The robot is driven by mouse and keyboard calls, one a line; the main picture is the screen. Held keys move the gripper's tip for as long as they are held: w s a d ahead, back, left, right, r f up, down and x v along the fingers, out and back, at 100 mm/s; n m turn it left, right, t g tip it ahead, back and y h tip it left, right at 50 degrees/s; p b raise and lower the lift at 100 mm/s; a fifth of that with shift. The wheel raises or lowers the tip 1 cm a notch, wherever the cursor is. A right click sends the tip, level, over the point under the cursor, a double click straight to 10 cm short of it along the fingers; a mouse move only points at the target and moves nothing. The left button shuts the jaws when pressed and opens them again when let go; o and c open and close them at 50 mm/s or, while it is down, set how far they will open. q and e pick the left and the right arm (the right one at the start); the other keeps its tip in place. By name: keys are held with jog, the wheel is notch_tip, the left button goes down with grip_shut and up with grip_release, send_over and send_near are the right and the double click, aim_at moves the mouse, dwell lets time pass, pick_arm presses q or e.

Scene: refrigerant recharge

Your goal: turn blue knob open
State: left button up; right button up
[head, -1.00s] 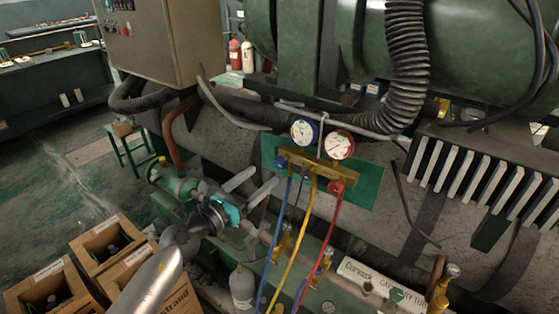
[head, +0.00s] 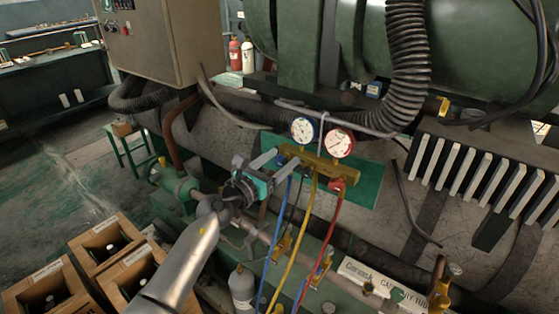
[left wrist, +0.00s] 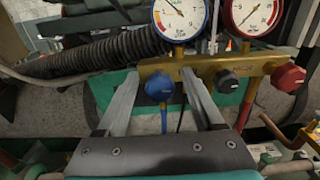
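The blue knob (left wrist: 159,86) sits at the left end of the brass gauge manifold (head: 322,167), below the blue-rimmed gauge (head: 303,129). My left gripper (left wrist: 160,74) is open, with its two grey fingers pointing at the manifold. In the left wrist view the blue knob shows between the fingertips, with a visible space on both sides. In the head view the fingers partly hide the knob. A black knob (left wrist: 227,80) and a red knob (left wrist: 288,77) are farther right on the manifold. My right gripper is not in view.
Blue, yellow (head: 303,215) and red (head: 340,220) hoses hang below the manifold. A red-rimmed gauge (head: 339,143) stands beside the blue-rimmed one. Wooden boxes (head: 100,240) with bottles are at lower left. A grey pipe (head: 345,118) runs behind the gauges.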

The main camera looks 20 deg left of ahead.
pick_arm(q)
grip_shut()
dwell(0.3)
jog(key=shift+n, duration=0.3)
jog(key=n+p, duration=0.2)
jog(key=n, duration=0.1)
jog(key=shift+a+n, duration=0.1)
jog(key=shift+n, duration=0.2)
jog(key=n+p, duration=0.2)
jog(key=n, duration=0.3)
jog(key=n+p, duration=0.1)
jog(key=n, duration=0.4)
jog(key=shift+a+f+n+p, duration=0.1)
jog(key=shift+n+p, duration=0.2)
jog(key=shift+n, duration=0.1)
jog(key=n+p, duration=0.1)
jog(key=n, duration=0.4)
jog(key=shift+f+n, duration=0.1)
jog(key=shift+n, duration=0.2)
grip_release()
